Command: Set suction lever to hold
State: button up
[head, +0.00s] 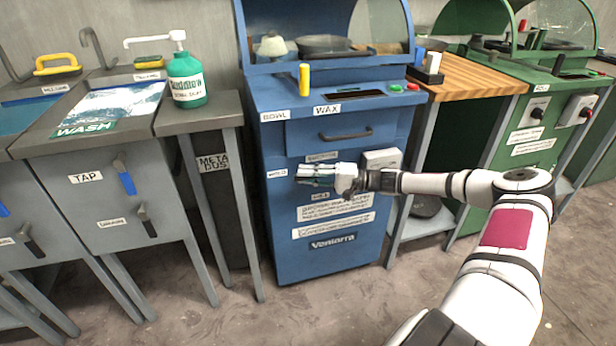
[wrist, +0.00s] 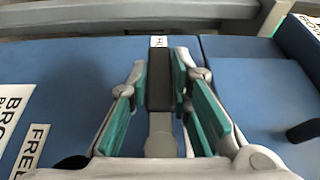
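The suction lever (wrist: 159,88) is a dark handle on a round grey pivot on the blue cabinet front. In the wrist view it points straight up at a small white label (wrist: 158,42) whose visible letter looks like H. In the head view this label (head: 277,173) is left of my gripper, too small to read. My gripper (head: 300,174) is at the cabinet front and hides the lever in that view. In the wrist view its teal-padded fingers (wrist: 160,76) stand apart on either side of the lever, with narrow gaps; I see no clear grip.
A FREE label (wrist: 34,148) lies at left in the wrist view. In the head view, a drawer handle (head: 346,134) sticks out above my gripper and a pale box (head: 382,158) juts out beside it. Free floor (head: 230,315) lies in front.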

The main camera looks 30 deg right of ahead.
jog(key=o, duration=0.3)
jog(key=v, duration=1.2)
jog(key=shift+a, duration=0.1)
